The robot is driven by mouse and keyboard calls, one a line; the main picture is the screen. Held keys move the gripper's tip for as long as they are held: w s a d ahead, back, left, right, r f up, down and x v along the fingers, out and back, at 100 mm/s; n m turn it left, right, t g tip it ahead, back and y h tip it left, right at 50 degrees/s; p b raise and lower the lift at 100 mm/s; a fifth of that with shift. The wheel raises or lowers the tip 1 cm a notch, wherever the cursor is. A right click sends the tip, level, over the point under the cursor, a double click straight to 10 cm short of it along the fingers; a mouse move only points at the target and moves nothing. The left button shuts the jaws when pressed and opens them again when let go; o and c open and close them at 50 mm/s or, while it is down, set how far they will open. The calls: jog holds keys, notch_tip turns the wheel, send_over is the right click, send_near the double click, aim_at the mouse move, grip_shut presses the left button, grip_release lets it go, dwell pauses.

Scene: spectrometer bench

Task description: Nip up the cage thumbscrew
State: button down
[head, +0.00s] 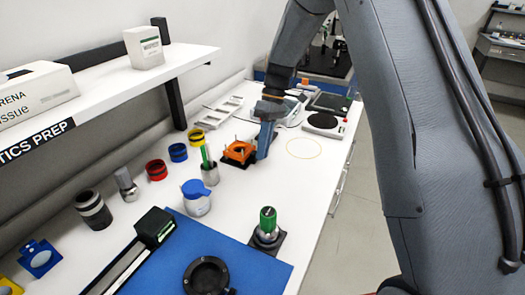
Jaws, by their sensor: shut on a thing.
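The orange cage (238,152), with thin upright posts, stands on a dark base on the white bench in the head view. My gripper (261,152) points down at the cage's right side, its blue-grey fingers close against the edge. It is shut at the place where the thumbscrew sits. The thumbscrew itself is hidden behind the fingers, so its turn cannot be seen.
Left of the cage stand a holder with green pens (209,172), a blue-lidded jar (196,198) and coloured rings (177,152). A green-topped post (267,222) stands nearer. A round-plate device (322,123) is at the right. A shelf (120,88) overhangs the left.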

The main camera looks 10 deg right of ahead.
jog(key=shift+w+g+y, duration=0.15)
jog(key=shift+g+y, duration=0.15)
jog(key=shift+g, duration=0.1)
jog(key=c, duration=1.7)
grip_release()
jog(key=shift+c, duration=0.2)
jog(key=b+v, duration=0.2)
jog(key=v, duration=0.5)
jog(key=shift+r+b, duration=0.4)
jog(key=shift+w+d, duration=0.1)
